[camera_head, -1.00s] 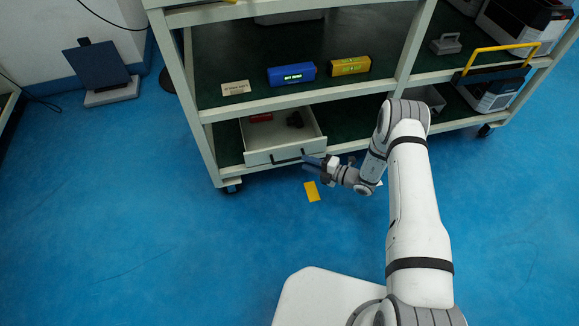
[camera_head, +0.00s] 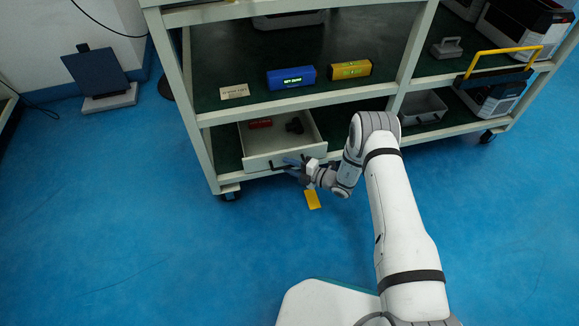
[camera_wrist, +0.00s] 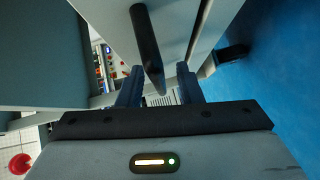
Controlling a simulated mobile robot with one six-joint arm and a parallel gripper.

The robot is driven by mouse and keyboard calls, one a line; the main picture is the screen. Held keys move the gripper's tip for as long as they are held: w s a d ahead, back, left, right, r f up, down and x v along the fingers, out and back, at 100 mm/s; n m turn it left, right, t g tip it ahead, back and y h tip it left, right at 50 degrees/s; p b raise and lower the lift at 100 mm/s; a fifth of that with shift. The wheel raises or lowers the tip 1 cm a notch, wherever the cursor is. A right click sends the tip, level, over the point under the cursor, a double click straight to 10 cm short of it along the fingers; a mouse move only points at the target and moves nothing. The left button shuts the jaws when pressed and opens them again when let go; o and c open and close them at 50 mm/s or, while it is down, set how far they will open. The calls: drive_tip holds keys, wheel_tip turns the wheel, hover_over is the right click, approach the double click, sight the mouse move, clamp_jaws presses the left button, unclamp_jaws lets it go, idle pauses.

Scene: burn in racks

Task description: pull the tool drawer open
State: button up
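The white tool drawer (camera_head: 259,164) is on the lower shelf of the cart and stands pulled out, with its inside showing. A red item (camera_head: 260,123) and a dark item (camera_head: 295,125) lie in it. Its dark bar handle (camera_wrist: 147,45) shows in the wrist view, between the lines of my two fingers. My gripper (camera_head: 289,162) is at the drawer front, over the right part of the handle. In the wrist view my gripper (camera_wrist: 158,78) is open, with gaps beside the bar. I cannot tell whether a finger touches the handle.
The cart shelf (camera_head: 230,77) above holds a blue box (camera_head: 291,79), a yellow box (camera_head: 350,70) and a small label (camera_head: 234,92). A grey bin (camera_head: 423,107) stands right of the drawer.

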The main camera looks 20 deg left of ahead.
clamp_jaws()
idle(0.3)
